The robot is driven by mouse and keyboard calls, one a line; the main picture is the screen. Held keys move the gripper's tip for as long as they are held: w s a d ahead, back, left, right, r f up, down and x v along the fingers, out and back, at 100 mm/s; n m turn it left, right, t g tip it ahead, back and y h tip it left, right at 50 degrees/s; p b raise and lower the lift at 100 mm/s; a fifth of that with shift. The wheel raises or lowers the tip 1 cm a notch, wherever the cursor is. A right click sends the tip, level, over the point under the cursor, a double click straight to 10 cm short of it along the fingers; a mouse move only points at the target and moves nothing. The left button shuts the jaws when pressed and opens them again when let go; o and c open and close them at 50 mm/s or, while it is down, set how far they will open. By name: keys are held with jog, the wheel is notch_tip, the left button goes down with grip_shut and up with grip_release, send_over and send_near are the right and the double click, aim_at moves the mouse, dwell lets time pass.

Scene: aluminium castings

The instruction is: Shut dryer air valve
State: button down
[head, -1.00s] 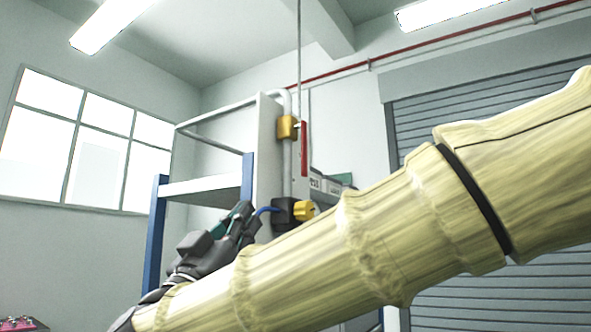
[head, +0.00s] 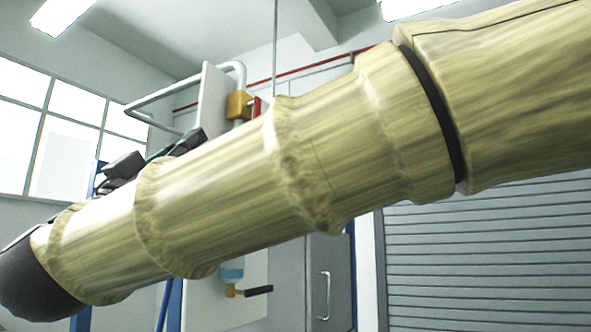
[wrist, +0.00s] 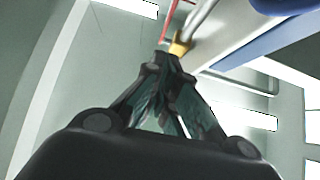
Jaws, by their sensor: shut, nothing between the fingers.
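A brass valve body (head: 238,105) sits on the grey pipe beside a pale upright panel in the head view. The upper part of its red lever (head: 256,106) shows to the right of it; my arm hides the rest. In the wrist view the brass valve (wrist: 180,45) is just beyond my fingertips, slightly right. My gripper (wrist: 164,62) is shut and empty, its fingertips together. I cannot tell whether they touch the valve or lever. In the head view the gripper is mostly hidden behind my arm.
A lower brass valve (head: 231,290) with a black handle is on the panel (head: 205,308) below my arm. A grey cabinet (head: 330,285) and a roller shutter (head: 480,260) stand to the right. A window (head: 65,150) is at the left.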

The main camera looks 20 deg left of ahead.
jog(key=w+r+p, duration=0.5)
jog(key=w, duration=0.4)
jog(key=shift+w+d, duration=0.2)
jog(key=shift+d, duration=0.15)
jog(key=shift+w, duration=0.1)
